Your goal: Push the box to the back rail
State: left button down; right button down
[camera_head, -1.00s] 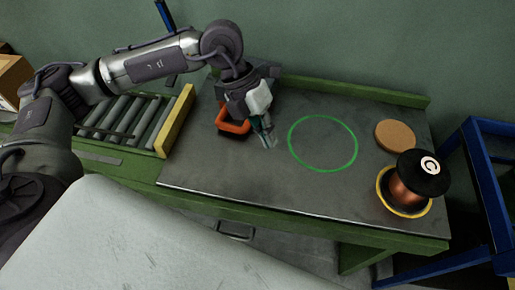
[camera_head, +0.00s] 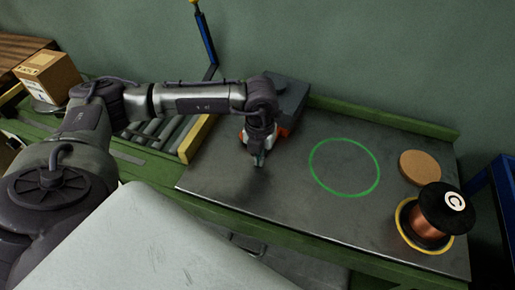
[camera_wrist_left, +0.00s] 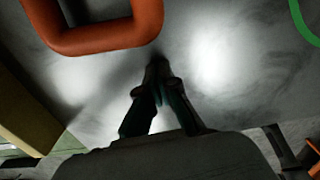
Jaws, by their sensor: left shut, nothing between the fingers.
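A brown cardboard box (camera_head: 50,76) with a pale label stands at the far left, beyond the rollers. A green back rail (camera_head: 390,122) runs along the bench's rear edge. My left gripper (camera_head: 259,161) points down over the left part of the dark bench top, well to the right of the cardboard box. Its fingers also show in the left wrist view (camera_wrist_left: 158,72), closed together and empty. A dark grey block (camera_head: 291,93) stands behind the gripper near the rail, partly hidden. An orange loop (camera_wrist_left: 108,38) lies close to the fingertips. My right gripper is out of view.
A roller conveyor (camera_head: 155,129) with a yellow end plate (camera_head: 197,138) lies left of the bench top. A green ring (camera_head: 345,192) marks the bench. A round brown disc (camera_head: 420,167) and a copper spool (camera_head: 428,224) are at the right. The bench top's middle is clear.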

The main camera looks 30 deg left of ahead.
pick_arm(q)
jog(key=shift+w+a+f, duration=0.1)
jog(key=shift+w+a, duration=0.05)
jog(key=shift+w, duration=0.4)
jog(key=shift+w+a, duration=0.1)
jog(key=shift+w, duration=0.45)
jog(key=shift+w+a+f+b, duration=0.1)
jog(key=shift+w+a+b, duration=0.1)
jog(key=shift+w+b, duration=0.45)
jog(key=shift+w+r, duration=0.15)
jog(key=shift+r, duration=0.1)
jog(key=shift+a, duration=0.1)
